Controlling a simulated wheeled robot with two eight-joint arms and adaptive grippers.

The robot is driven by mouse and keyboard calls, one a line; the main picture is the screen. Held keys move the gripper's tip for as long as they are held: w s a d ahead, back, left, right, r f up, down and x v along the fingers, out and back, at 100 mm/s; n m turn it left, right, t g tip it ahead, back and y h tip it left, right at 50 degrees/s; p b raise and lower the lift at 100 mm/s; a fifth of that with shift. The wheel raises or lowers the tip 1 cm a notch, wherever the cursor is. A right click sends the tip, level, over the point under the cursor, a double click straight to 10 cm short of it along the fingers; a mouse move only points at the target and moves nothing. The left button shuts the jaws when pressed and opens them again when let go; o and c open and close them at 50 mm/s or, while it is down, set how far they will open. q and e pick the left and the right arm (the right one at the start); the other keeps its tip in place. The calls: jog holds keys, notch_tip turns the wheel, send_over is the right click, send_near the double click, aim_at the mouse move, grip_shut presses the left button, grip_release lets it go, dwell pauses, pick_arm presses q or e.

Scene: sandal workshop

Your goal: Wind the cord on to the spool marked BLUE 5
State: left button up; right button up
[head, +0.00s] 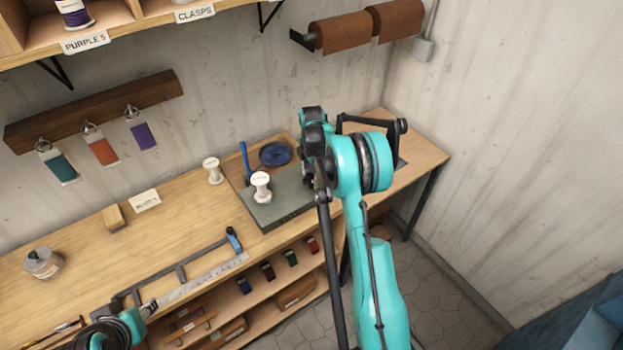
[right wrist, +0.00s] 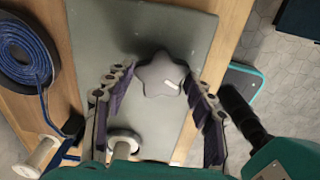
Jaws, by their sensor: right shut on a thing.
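A white spool (head: 261,185) stands upright on the grey-green board (head: 285,208); it also shows in the right wrist view (right wrist: 123,145). Its label is too small to read. A second white spool (head: 212,170) stands on the bench left of the board. Blue cord lies coiled in a dark round dish (head: 275,153); a blue length (right wrist: 45,105) runs from the coil toward the spools.
A metal ruler (head: 205,278) and a dark frame with a blue handle (head: 233,240) lie along the bench's front edge. A jar (head: 42,262) and a wooden block (head: 114,217) stand left. A shelf below holds several small coloured spools (head: 268,271). Leather rolls (head: 340,34) hang behind.

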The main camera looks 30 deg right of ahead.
jog(key=m+b, duration=0.1)
jog(key=m, duration=0.2)
jog(key=shift+f+m, duration=0.1)
jog(key=shift+m, duration=0.3)
jog(key=m+b, duration=0.1)
jog(key=m, duration=0.2)
jog(key=shift+m, duration=0.3)
jog(key=m+b, duration=0.1)
jog(key=m, duration=0.2)
jog(key=shift+d+m, duration=0.1)
jog(key=shift+m, duration=0.2)
jog(key=m+b, duration=0.1)
jog(key=m, duration=0.3)
jog(key=shift+s+m, duration=0.1)
jog(key=shift+m, duration=0.2)
jog(key=m, duration=0.3)
jog(key=shift+m+b, duration=0.3)
jog(key=m, duration=0.9)
jog(key=shift+s+b, duration=0.1)
jog(key=shift+b, duration=0.25)
jog(key=m, duration=0.4)
jog(key=shift+m, duration=0.3)
jog(key=m, duration=1.1)
jog(key=shift+b, duration=0.3)
jog(key=m, duration=0.5)
jog(key=shift+a, duration=0.2)
jog(key=m, duration=0.5)
